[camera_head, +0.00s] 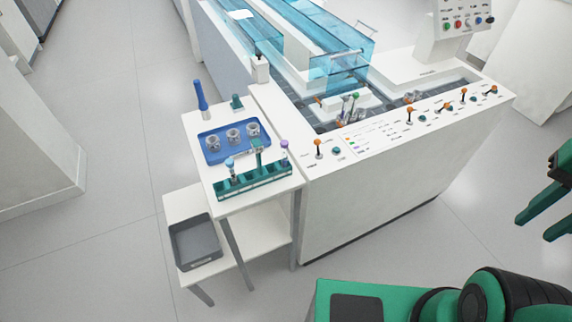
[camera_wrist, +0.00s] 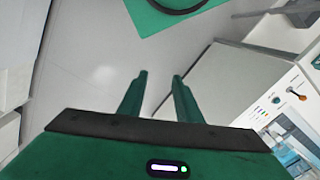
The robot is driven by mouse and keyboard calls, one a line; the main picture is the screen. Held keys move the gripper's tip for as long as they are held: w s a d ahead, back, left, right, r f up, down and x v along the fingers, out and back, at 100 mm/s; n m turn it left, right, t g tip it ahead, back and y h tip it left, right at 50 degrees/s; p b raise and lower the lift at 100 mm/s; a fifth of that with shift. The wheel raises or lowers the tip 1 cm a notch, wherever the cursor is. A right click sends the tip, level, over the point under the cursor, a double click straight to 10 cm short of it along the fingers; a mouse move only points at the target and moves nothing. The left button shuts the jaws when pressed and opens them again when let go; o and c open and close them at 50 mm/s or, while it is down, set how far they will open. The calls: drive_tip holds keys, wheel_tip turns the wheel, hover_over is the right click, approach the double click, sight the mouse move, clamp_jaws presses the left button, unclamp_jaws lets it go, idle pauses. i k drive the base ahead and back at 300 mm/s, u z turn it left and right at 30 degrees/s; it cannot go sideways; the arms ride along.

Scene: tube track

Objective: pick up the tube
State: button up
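Slim capped tubes stand in a dark green rack (camera_head: 254,188) at the front edge of a small white table. One tube with a light blue cap (camera_head: 231,167) is on the left, and one tube with a purple cap (camera_head: 285,150) is at the right end. A green piece rises between them; its exact shape is too small to tell. More tubes (camera_head: 350,106) show in the sunken track of the white machine. My gripper (camera_head: 533,228) is at the right edge, far from the rack. In the wrist view, its green fingers (camera_wrist: 160,75) are apart with nothing between them.
The small table (camera_head: 201,130) also holds a blue tray (camera_head: 212,157) with several clear round holders and a blue upright tool (camera_head: 201,95). A grey bin (camera_head: 196,243) sits on the lower shelf. The white machine (camera_head: 370,180) has orange-knobbed levers. The floor at left is clear.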

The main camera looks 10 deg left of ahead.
sight(284, 143)
drive_tip(key=z, duration=0.95)
drive_tip(key=i, duration=1)
drive_tip(key=u, duration=1.55)
